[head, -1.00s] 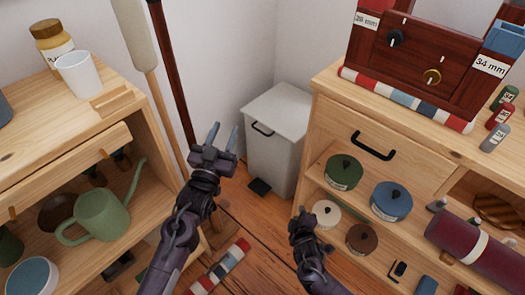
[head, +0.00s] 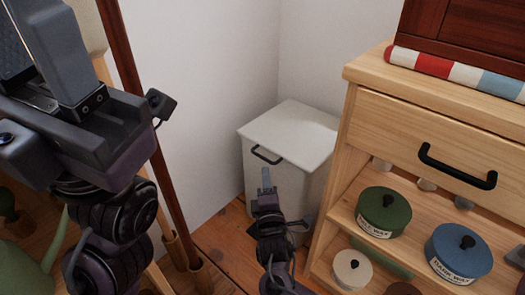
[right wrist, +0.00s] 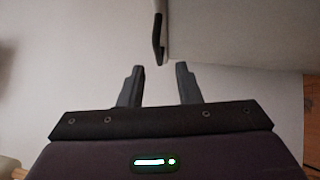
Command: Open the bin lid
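The bin (head: 262,185) is a light grey box in the corner, with a flat lid (head: 292,130) that lies closed. A black handle (head: 267,155) sits at its front upper edge. My right gripper (head: 266,175) is in front of the bin, just below the handle in the picture. In the right wrist view, its two fingers (right wrist: 157,72) are apart with nothing between them. The handle (right wrist: 158,38) shows just beyond the fingertips, beside the bin wall (right wrist: 235,30). My left gripper (head: 38,40) is large at the upper left, fingers apart, tips partly cut off.
A wooden cabinet (head: 430,130) with a drawer and open shelves stands close on the bin's right. It holds a green tin (head: 383,213) and a blue tin (head: 460,250). A dark red pole (head: 150,140) stands at left. Bare wall is behind the bin.

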